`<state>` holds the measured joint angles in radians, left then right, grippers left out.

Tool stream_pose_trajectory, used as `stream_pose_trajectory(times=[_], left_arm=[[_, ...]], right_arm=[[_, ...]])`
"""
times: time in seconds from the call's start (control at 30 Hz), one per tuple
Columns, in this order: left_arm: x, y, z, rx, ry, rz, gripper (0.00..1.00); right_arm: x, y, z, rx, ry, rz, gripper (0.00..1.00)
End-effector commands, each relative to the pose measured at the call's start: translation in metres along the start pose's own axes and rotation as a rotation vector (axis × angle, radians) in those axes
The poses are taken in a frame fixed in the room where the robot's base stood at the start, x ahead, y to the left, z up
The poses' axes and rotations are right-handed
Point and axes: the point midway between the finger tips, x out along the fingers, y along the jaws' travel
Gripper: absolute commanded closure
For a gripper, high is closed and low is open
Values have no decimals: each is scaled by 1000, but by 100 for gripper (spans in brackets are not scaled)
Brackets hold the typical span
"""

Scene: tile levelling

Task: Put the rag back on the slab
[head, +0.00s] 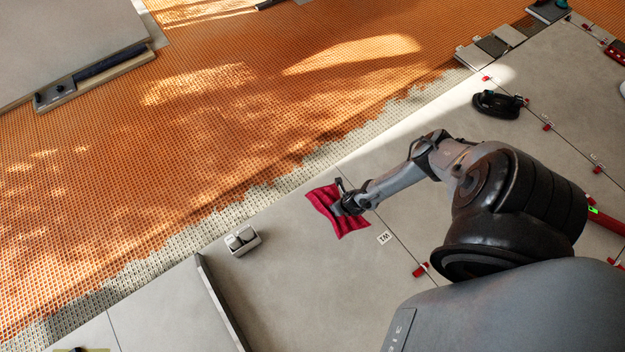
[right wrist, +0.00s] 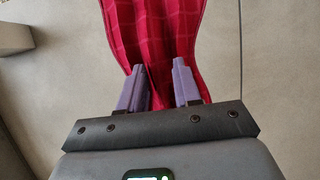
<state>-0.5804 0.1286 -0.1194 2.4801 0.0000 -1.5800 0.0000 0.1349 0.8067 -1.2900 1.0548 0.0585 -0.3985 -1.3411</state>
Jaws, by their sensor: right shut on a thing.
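The rag (head: 326,209) is a crimson checked cloth at the middle of the head view, over the grey slab (head: 300,262). My right gripper (head: 347,204) is shut on the rag. In the right wrist view the rag (right wrist: 155,35) is bunched between the two purple fingers of the gripper (right wrist: 161,88) and spreads out beyond them. I cannot tell whether the rag's far part touches the slab. My left gripper is not in view.
A small light block-like item (head: 242,240) sits on the slab to the left. A black suction-cup tool (head: 498,103) and red levelling clips (head: 420,270) lie along the joints. An orange mesh mat (head: 230,120) covers the floor beyond the slab edge.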

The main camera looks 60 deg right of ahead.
Motion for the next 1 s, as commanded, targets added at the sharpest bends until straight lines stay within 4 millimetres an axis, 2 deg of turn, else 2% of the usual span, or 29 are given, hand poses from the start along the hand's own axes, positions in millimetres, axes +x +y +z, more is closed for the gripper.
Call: stream_pose_trajectory(times=[0.17,0.4,0.6,0.8,1.0], left_arm=[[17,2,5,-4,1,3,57],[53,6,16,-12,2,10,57],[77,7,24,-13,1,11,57],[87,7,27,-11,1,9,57],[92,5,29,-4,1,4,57]], right_arm=[[21,5,-2,1,-4,2,100],[65,30,23,1,-5,2,100],[94,48,43,1,-3,1,100],[105,56,53,-1,-1,0,100],[112,57,52,-1,0,0,100]])
